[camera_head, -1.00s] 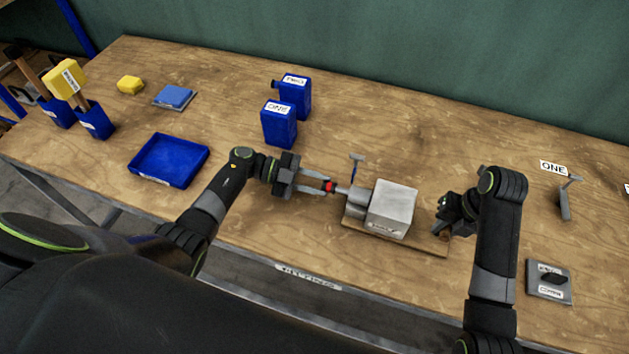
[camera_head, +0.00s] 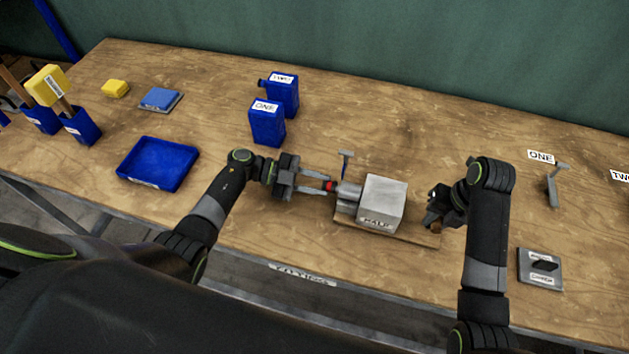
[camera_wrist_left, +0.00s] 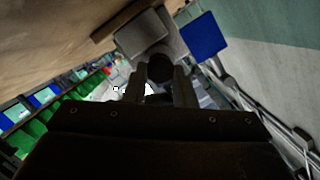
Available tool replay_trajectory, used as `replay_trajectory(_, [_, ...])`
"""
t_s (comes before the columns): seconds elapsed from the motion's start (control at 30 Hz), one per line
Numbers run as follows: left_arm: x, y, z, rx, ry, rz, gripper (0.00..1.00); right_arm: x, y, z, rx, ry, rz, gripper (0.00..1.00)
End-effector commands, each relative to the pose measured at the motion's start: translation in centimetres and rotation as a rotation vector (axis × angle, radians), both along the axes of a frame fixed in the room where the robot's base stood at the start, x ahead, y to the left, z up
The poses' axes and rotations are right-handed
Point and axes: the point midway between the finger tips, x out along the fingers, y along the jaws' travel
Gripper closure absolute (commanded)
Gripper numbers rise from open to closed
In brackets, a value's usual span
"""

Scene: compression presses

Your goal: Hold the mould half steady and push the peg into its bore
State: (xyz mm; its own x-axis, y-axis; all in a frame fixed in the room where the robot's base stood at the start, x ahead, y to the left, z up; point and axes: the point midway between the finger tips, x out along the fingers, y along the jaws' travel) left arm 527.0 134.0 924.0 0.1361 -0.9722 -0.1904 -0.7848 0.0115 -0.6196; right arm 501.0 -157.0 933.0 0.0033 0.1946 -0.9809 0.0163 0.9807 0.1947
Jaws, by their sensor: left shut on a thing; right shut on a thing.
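The mould half (camera_head: 384,203) is a light grey block with a cylindrical boss on its left side, resting on a wooden board (camera_head: 412,237). My left gripper (camera_head: 326,186) is shut on the peg (camera_head: 331,186), whose red part shows at the fingertips. The peg lines up with the boss and meets it; how deep it sits is hidden. In the left wrist view, the peg's dark round end (camera_wrist_left: 160,68) shows between the fingers, with the grey mould half (camera_wrist_left: 143,35) beyond. My right gripper (camera_head: 432,215) is at the board's right end, apparently shut on it; its fingertips are partly hidden.
Blue containers ONE (camera_head: 266,122) and TWO (camera_head: 281,93) stand behind. An empty blue tray (camera_head: 158,164) lies left. A T-handled tool (camera_head: 345,165) stands behind the boss.

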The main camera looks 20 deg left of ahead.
Motion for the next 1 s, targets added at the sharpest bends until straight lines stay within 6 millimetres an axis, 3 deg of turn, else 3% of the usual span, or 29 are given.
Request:
replay_trajectory(0.33, [0.0,-0.9,0.0,-0.001,-0.001,0.0,1.0,-0.1,0.0,-0.1,0.0,0.002,-0.001,1.0])
replay_trajectory(0.37, [0.0,-0.9,0.0,0.0,-0.001,0.001,0.74,-0.1,0.0,-0.1,0.0,0.002,-0.001,1.0])
replay_trajectory(0.53, [0.0,-0.9,0.0,0.0,-0.001,0.001,0.51,-0.1,0.0,-0.1,-0.001,0.002,-0.001,1.0])
replay_trajectory(0.83, [0.0,-0.7,0.0,0.001,-0.001,0.0,0.51,-0.1,-0.1,-0.1,-0.001,0.002,-0.001,1.0])
replay_trajectory(1.0, [-0.3,1.2,0.3,0.005,-0.001,0.002,0.51,-0.1,-0.1,-0.1,-0.002,0.002,-0.001,1.0])
